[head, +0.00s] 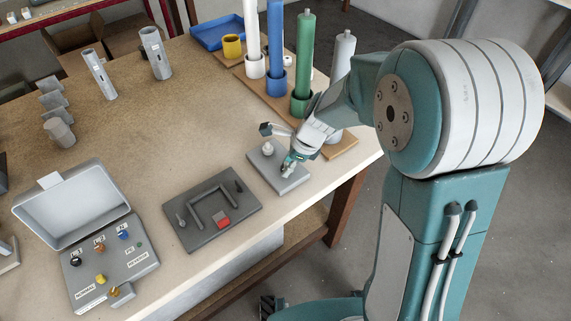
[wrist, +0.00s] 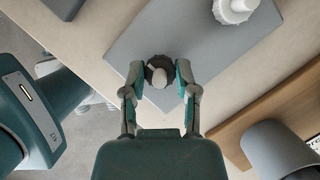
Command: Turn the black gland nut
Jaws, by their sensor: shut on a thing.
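The black gland nut (wrist: 152,76) sits on a grey plate (wrist: 130,48), with a light grey cable stub standing out of its middle. My gripper (wrist: 160,72) is shut on the nut, one fingertip on its left side and one on its right. In the head view my gripper (head: 289,163) reaches down to the right part of the grey plate (head: 296,182), near the table's front edge, and mostly hides the nut. A white gland nut (wrist: 235,10) is on the same plate, farther off in the wrist view, and also shows in the head view (head: 268,149).
A dark plate (head: 240,218) with a U-shaped handle and a red block lies to the left. An open grey switch case (head: 135,258) is farther left. Coloured tubes, such as a green one (head: 305,60), stand in holders behind my gripper. The table's middle is clear.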

